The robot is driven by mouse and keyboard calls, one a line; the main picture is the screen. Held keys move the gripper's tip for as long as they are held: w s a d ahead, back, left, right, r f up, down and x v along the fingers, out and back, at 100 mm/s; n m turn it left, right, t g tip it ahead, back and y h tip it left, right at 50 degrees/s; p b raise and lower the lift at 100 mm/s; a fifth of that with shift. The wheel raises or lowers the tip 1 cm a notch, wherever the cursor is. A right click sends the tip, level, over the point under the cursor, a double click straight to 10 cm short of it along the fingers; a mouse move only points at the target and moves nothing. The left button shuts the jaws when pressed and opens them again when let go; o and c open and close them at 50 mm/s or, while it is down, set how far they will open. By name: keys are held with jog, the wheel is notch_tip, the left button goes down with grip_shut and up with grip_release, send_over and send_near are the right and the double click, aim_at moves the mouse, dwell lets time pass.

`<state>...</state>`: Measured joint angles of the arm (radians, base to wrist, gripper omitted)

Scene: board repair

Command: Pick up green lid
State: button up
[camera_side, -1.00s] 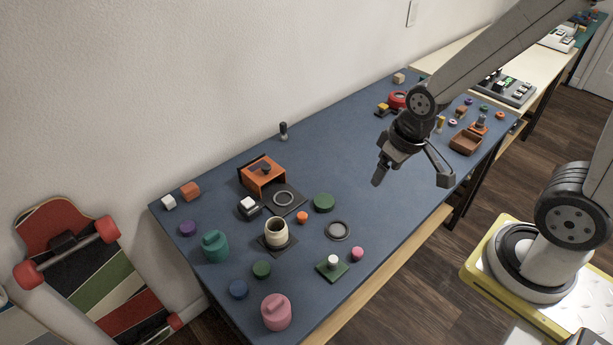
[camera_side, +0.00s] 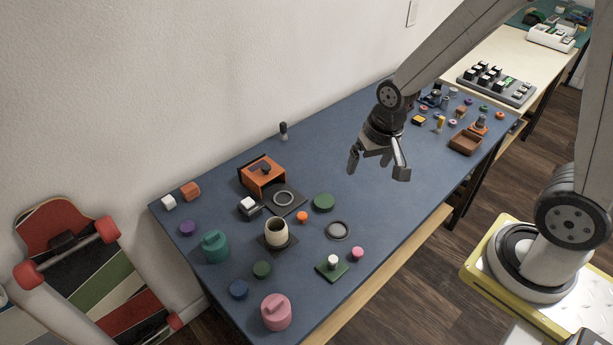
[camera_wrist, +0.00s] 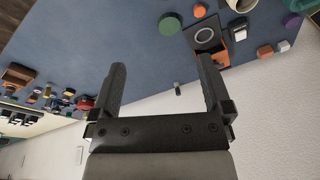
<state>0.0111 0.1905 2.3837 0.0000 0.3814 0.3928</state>
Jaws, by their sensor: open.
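A round green lid (camera_side: 323,202) lies flat near the middle of the blue table in the side view. It also shows at the top of the wrist view (camera_wrist: 170,23). My gripper (camera_side: 378,172) is open and empty, above the table and to the right of the larger green disc. In the wrist view my gripper's two fingers (camera_wrist: 163,66) are spread with nothing between them.
An orange box (camera_side: 262,173) stands behind. The table's middle right (camera_side: 345,135) is clear.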

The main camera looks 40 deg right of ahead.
jog(key=w+d+f+m+g, duration=0.1)
jog(key=w+f+m, duration=0.5)
jog(key=w+m, duration=0.25)
jog(key=m+g, duration=0.1)
jog(key=m, duration=0.8)
send_near(324, 200)
jog(key=shift+s+a, duration=0.15)
jog(key=shift+s, duration=0.1)
jog(key=shift+w+f+m, duration=0.3)
jog(key=shift+f+m, duration=0.35)
jog(key=shift+f, duration=0.1)
jog(key=shift+f, duration=1.3)
jog(key=shift+f, duration=2.55)
